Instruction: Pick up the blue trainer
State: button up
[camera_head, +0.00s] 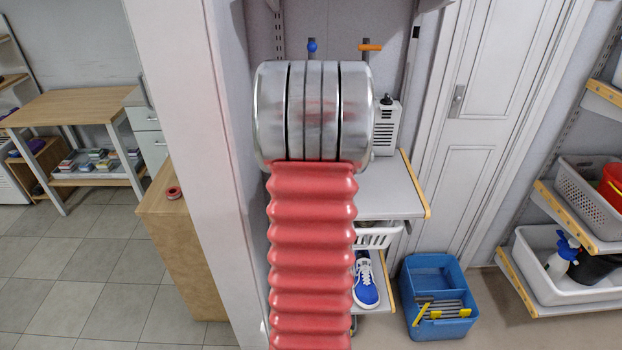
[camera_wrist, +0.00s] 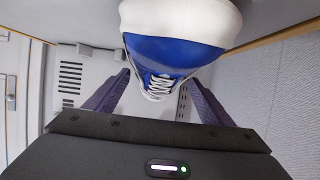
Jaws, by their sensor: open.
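The blue trainer (camera_head: 366,288) has a white sole and white laces. In the head view it lies on a low shelf (camera_head: 383,270), partly hidden behind my red arm sleeve. In the wrist view the trainer (camera_wrist: 172,50) fills the top middle, close to the camera. My gripper (camera_wrist: 155,80) is open, with one dark finger on each side of the laced part of the trainer. I cannot tell whether either finger touches it. My gripper is not visible in the head view.
A blue bin (camera_head: 437,290) with yellow-handled items stands on the floor right of the shelf. A white basket (camera_head: 375,236) hangs just above the trainer, under a grey worktop (camera_head: 388,195). A door frame and wall post stand close by. Shelves with a white tub (camera_head: 560,280) are at right.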

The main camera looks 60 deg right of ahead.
jog(key=shift+c, duration=0.6)
jog(key=c, duration=1.2)
